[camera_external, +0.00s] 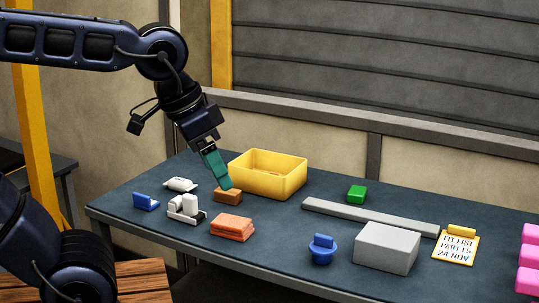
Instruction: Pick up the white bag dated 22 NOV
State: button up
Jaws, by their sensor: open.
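A small white, flattish item (180,184) lies on the table at the far left. It may be the white bag, but I can read no date on it. My gripper (225,184), with teal fingers, points down to the right of it, at the brown block (229,197). The fingers overlap the block's top left in this view; I cannot tell whether they touch it. The gripper is open, though the gap between its fingers is hard to see. I see nothing held.
Nearby are a yellow bin (283,184), a white piece with upright parts (184,211), a blue item (146,203) and an orange stack (232,232). A grey bar (370,217), grey box (386,254) and card reading 24 NOV (456,249) lie to the right.

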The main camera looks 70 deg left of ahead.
jog(key=w+a+r+n, duration=0.1)
jog(key=w+a+n, duration=0.3)
jog(key=w+a, duration=0.35)
jog(key=w+a+f+n+g, duration=0.1)
jog(key=w+a+f+n, duration=0.15)
jog(key=a, duration=0.65)
jog(key=w+a+f+n+g, duration=0.1)
jog(key=w+a+n, duration=0.25)
jog(key=a, duration=0.55)
jog(key=w+a+f+n+g, duration=0.15)
jog(key=a+n, duration=0.25)
jog(key=a, duration=0.5)
jog(key=n, duration=1.2)
send_over(177, 181)
jog(key=shift+g, duration=0.45)
jog(key=f, duration=2.4)
jog(key=shift+s+a+f, duration=0.2)
jog(key=shift+a+f, duration=0.05)
jog(key=shift+w+d+f, duration=0.1)
jog(key=shift+w+f, duration=0.1)
jog(key=shift+f, duration=1.15)
jog(key=shift+w+d+f, duration=0.1)
jog(key=shift+w+f, duration=0.05)
jog(key=shift+f, duration=1.2)
jog(key=c, duration=1.1)
